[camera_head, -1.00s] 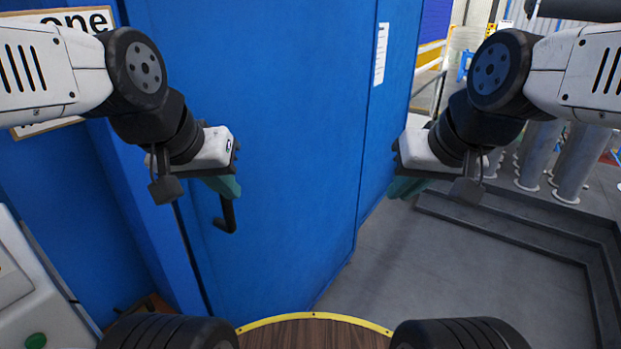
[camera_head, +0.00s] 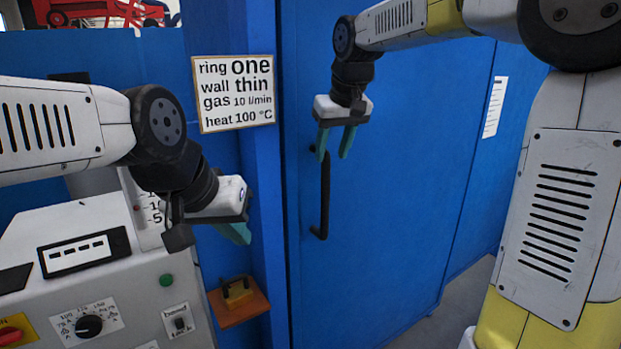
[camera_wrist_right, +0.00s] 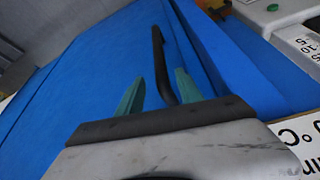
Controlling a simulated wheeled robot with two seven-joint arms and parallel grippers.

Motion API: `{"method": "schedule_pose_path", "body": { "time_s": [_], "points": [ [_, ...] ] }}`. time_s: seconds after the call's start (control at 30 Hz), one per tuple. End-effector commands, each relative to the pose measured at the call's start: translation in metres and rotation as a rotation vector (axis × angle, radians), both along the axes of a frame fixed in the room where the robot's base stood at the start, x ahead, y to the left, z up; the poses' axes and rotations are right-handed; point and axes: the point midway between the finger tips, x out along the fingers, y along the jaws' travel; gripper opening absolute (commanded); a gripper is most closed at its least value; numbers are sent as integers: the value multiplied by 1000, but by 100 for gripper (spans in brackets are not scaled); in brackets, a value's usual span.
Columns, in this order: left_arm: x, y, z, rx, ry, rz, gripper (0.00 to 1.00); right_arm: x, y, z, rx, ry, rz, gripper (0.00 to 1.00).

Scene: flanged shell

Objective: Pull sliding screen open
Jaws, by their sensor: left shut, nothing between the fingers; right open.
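The blue sliding screen (camera_head: 395,200) fills the middle of the head view, with a black vertical bar handle (camera_head: 325,195) near its left edge. My right gripper (camera_head: 335,155) is open, fingers pointing down, at the upper end of the handle. In the right wrist view the handle (camera_wrist_right: 160,62) runs between the two green fingers (camera_wrist_right: 158,95), and I see no clear contact. My left gripper (camera_head: 238,234) is shut and empty, in front of the blue post left of the screen. The screen's left edge stands at the post.
A grey control console (camera_head: 110,285) with knobs and a green button stands at the lower left. A sign (camera_head: 234,93) hangs on the blue wall. Grey floor shows at the lower right.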

Motion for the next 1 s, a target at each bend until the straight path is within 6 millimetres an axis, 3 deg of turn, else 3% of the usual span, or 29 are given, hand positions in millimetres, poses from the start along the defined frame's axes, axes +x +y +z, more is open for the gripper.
{"method": "schedule_pose_path", "body": {
  "time_s": [0.5,0.9,1.0],
  "points": [
    [0,0,0,0,0,0,0,24,11,-63,-1,4,1,43],
    [0,0,0,0,0,0,0,28,13,-72,0,1,1,43],
    [0,0,0,0,0,0,0,28,13,-72,0,1,1,26]
  ]
}}
